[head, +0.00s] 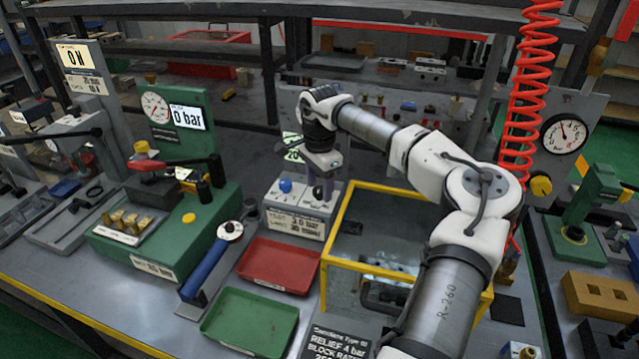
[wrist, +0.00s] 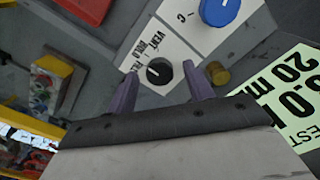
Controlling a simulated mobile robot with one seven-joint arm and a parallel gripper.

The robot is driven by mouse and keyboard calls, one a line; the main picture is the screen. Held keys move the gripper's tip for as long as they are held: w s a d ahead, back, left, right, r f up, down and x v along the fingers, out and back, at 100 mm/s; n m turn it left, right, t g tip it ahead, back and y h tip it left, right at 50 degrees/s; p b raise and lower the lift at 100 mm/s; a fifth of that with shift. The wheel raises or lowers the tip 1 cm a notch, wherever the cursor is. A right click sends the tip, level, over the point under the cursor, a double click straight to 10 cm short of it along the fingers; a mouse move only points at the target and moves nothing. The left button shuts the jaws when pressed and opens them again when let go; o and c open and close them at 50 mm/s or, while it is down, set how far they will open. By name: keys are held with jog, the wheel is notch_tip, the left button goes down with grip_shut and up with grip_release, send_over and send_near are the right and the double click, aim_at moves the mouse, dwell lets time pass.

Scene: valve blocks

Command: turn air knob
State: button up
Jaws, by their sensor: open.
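A small black knob (wrist: 159,71) with a white pointer line sits on a white plate lettered VENT, HOLD and what looks like FILL. I take it as the air knob. My gripper (wrist: 172,80) is open, its two purple fingers on either side of the knob in the wrist view. I cannot tell whether they touch it. In the head view my gripper (head: 322,192) points down over the right part of the grey control box (head: 295,229), and the black knob is hidden there. A larger blue knob (wrist: 219,10) is on the same panel, also seen in the head view (head: 285,186).
A small brass fitting (wrist: 218,73) is close beside the right finger. A yellow-rimmed test tank (head: 400,190) stands right of the box. A red tray (head: 278,267) and green tray (head: 250,322) lie in front. A yellow knob (head: 541,186) sits below a gauge at right.

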aim_at(320, 189)
notch_tip(320, 189, up, 14)
jog(key=b, duration=0.2)
dwell(0.4)
jog(key=shift+f, duration=0.1)
